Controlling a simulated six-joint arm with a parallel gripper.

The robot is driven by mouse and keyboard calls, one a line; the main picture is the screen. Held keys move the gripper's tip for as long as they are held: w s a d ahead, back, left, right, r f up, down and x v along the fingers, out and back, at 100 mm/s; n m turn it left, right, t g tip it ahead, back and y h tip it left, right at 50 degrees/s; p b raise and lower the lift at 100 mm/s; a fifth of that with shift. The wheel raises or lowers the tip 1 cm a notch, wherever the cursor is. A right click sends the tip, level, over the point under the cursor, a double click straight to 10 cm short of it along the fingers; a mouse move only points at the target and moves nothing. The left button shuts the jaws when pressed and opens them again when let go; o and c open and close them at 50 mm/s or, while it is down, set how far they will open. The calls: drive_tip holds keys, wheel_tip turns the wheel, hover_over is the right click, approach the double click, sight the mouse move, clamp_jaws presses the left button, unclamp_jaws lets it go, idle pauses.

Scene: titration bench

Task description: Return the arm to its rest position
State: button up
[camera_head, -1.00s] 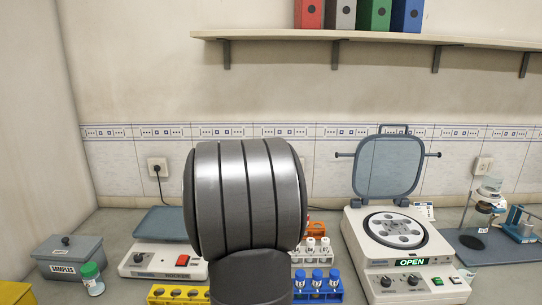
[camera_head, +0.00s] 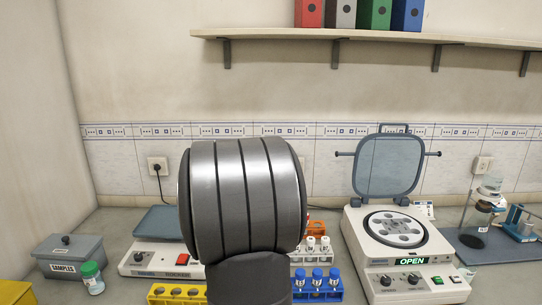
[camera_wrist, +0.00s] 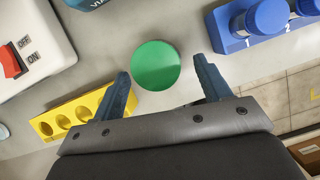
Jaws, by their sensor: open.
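In the wrist view my gripper (camera_wrist: 162,68) has its two blue-grey fingers spread apart with nothing touching them. The yellow rack (camera_wrist: 75,115) with round holes lies beside the left finger. In the head view my arm's thick grey link fills the lower middle and hides my gripper and part of the bench.
A blue rack (camera_head: 318,291) holds blue-capped tubes; an orange rack stands behind. Right is a centrifuge (camera_head: 440,285) with raised lid, reading OPEN. Left are a rocker (camera_head: 160,258), a samples box (camera_head: 75,262) and a green-capped bottle (camera_head: 92,280). A shelf (camera_head: 400,38) hangs above.

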drive_tip(key=v, duration=0.7)
drive_tip(key=shift+r, duration=0.15)
idle(1.1)
